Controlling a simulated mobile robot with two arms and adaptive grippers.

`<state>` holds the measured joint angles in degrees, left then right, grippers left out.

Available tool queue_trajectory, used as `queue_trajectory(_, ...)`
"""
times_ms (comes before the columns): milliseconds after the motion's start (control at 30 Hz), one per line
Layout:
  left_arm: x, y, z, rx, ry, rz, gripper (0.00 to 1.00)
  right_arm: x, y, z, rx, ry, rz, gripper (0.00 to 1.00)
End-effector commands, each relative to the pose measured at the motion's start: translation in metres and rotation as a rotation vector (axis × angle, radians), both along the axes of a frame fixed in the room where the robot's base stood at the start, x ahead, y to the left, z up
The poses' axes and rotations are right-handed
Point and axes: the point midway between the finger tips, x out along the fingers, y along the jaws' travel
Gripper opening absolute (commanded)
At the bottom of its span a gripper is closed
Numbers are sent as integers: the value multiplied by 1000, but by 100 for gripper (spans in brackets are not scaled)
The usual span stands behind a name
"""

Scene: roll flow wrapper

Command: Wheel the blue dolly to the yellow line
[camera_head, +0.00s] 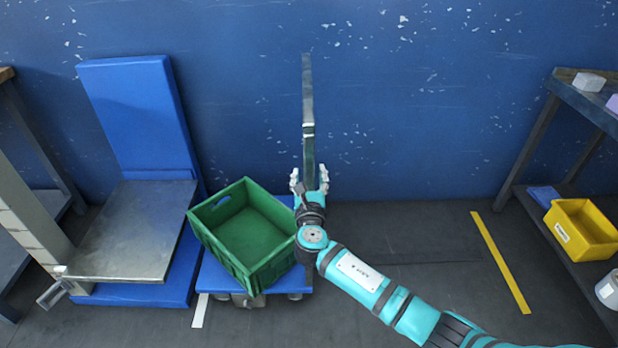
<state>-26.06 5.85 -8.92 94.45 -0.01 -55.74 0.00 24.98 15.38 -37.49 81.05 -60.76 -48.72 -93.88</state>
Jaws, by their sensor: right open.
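The blue dolly (213,277) stands on the dark floor left of centre, with a green crate (245,235) sitting askew on its deck. An upright grey handle (308,95) rises at the dolly's right end. My right gripper (310,184) is open, with one finger on each side of the handle's lower part; I cannot tell whether they touch it. The yellow line (502,265) is on the floor to the right, well apart from the dolly. My left gripper is not in view.
A white line (199,311) lies by the dolly's left end. A blue-backed stand with a grey metal plate (133,232) is close on the left. A shelf with a yellow bin (580,231) stands at the right. Floor between dolly and yellow line is clear, apart from my arm above.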

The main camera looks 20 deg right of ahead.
Motion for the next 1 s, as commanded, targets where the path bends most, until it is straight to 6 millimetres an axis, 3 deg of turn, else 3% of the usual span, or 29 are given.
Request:
queue_trajectory(133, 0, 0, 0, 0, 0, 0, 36, 0, 0, 0, 0, 0, 0, 50)
queue_trajectory(500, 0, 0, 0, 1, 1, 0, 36, 0, 0, 0, 0, 0, 0, 2)
queue_trajectory(1000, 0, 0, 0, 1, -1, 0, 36, 2, -7, 0, -1, 0, -1, 0)
